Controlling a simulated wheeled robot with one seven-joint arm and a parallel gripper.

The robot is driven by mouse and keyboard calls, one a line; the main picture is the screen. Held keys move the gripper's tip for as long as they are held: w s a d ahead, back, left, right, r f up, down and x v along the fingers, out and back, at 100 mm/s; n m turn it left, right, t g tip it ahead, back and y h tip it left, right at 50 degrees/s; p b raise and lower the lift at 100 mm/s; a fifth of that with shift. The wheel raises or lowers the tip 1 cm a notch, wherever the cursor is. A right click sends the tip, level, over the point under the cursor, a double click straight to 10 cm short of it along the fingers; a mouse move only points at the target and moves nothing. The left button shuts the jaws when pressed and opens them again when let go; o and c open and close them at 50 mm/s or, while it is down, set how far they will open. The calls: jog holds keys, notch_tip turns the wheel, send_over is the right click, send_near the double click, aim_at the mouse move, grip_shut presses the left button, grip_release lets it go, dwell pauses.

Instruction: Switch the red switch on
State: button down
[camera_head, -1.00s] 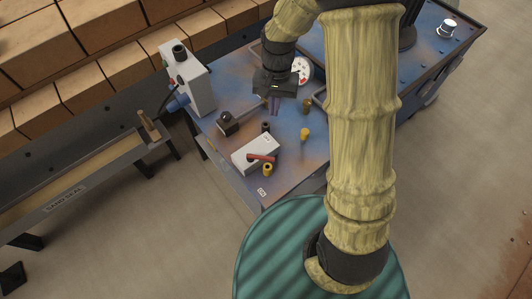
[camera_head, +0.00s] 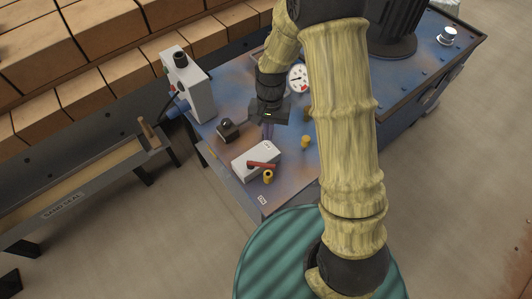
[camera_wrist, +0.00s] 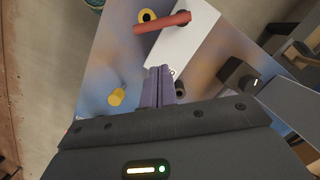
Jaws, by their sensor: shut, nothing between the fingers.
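The red switch (camera_head: 261,165) is a red lever on top of a white box (camera_head: 250,159) on the blue worktable. In the wrist view the red lever (camera_wrist: 162,22) lies across the far end of the white box (camera_wrist: 190,45), its free end over a yellow-rimmed cylinder (camera_wrist: 147,16). My gripper (camera_head: 268,131) points down just behind the box. Its purple fingers (camera_wrist: 158,87) are shut and empty, apart from the lever, near the box's near end.
A black knob block (camera_head: 228,130) stands left of my gripper. A yellow peg (camera_head: 305,141) stands to the right. A dial gauge (camera_head: 299,78) and a grey control box (camera_head: 188,84) are further back. The table front (camera_head: 255,190) is clear.

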aim_at(261, 166)
jog(key=f, duration=0.3)
jog(key=shift+s+f, duration=0.15)
jog(key=shift+s, duration=0.2)
jog(key=shift+s+a+f, duration=0.25)
jog(key=shift+s+f, duration=0.4)
jog(key=shift+s, duration=0.15)
jog(key=shift+s+a+f, duration=0.2)
jog(key=shift+s+f, duration=0.4)
jog(key=shift+s, duration=0.2)
jog(key=shift+a, duration=0.2)
